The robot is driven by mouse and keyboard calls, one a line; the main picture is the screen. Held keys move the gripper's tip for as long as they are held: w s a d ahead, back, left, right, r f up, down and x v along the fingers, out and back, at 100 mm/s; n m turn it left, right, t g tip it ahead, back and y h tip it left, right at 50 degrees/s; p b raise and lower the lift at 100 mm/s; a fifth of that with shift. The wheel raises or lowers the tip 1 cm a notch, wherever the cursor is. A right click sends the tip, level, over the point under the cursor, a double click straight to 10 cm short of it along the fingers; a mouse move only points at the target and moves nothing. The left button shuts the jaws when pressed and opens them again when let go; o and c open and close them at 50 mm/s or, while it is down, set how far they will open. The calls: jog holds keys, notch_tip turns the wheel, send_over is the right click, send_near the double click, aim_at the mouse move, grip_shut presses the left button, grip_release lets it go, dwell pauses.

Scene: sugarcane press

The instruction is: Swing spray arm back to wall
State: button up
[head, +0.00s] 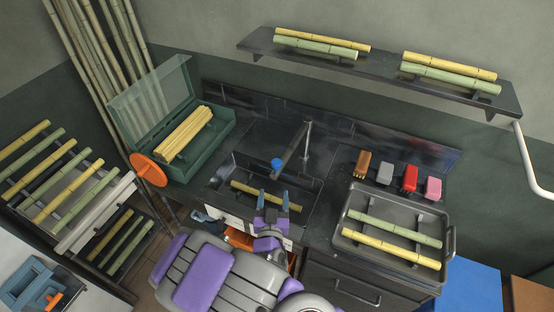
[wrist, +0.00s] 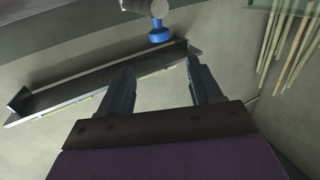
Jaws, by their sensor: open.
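The spray arm (head: 294,148) is a dark tube that reaches from an upright post at the back of the sink toward the front left. Its blue nozzle (head: 277,164) hangs over the sink and also shows at the top of the wrist view (wrist: 159,32). My gripper (head: 273,196) is open and empty at the sink's front, below and in front of the nozzle in the head view. In the wrist view my gripper's two fingers (wrist: 157,76) stand apart, with the nozzle beyond them and no contact visible. The wall (head: 345,110) is behind the sink.
A yellow cane (head: 262,195) lies in the sink (head: 240,170). An open green box (head: 190,165) with an orange disc stands left. A grey tray (head: 375,258) with canes and several small coloured blocks (head: 410,178) are right. A wall shelf (head: 390,85) holds canes above.

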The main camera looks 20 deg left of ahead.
aim_at(277, 159)
jog(key=b+x, duration=0.9)
jog(key=x, duration=0.7)
jog(key=shift+a+f, duration=0.1)
jog(key=shift+a, duration=0.05)
dwell(0.3)
jog(key=shift+c, duration=0.4)
grip_shut()
